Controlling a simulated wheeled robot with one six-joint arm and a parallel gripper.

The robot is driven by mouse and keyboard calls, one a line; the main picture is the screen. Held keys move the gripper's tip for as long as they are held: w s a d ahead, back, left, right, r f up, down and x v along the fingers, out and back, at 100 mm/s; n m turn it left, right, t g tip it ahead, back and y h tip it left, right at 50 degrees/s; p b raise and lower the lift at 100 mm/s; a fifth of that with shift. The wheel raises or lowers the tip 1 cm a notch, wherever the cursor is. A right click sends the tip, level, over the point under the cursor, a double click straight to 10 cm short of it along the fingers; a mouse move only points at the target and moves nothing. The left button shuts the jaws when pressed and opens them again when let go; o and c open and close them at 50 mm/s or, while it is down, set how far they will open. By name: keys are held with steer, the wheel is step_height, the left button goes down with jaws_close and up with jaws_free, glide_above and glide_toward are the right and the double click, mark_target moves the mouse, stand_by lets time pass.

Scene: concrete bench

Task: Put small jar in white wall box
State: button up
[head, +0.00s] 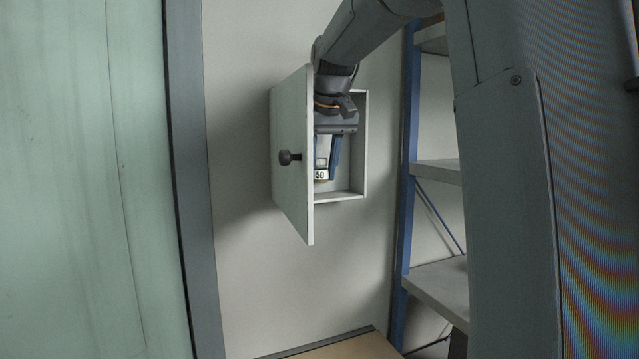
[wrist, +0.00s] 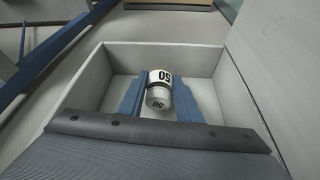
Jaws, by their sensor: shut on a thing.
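The white wall box (head: 345,196) hangs on the wall with its door (head: 292,190) swung open toward me; the door hides its left part in the head view. My gripper (head: 328,172) reaches into the box from above. It is shut on the small jar (head: 321,175), a white jar marked "50". In the wrist view the jar (wrist: 158,90) sits between the blue fingers, inside the walls of the box (wrist: 90,88). I cannot tell whether the jar touches the box floor.
A blue-framed shelf rack (head: 408,150) stands close to the right of the box. A tan surface (head: 350,345) lies below. A grey upright post (head: 190,180) and a pale green panel (head: 80,180) are at the left.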

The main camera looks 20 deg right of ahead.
mark_target(322, 173)
steer(key=shift+f+b, duration=1.25)
steer(key=shift+f, duration=0.25)
steer(key=o, duration=1.1)
steer(key=shift+f, duration=0.1)
steer(key=b+v, duration=0.2)
steer(key=v, duration=1)
steer(key=shift+a, duration=0.1)
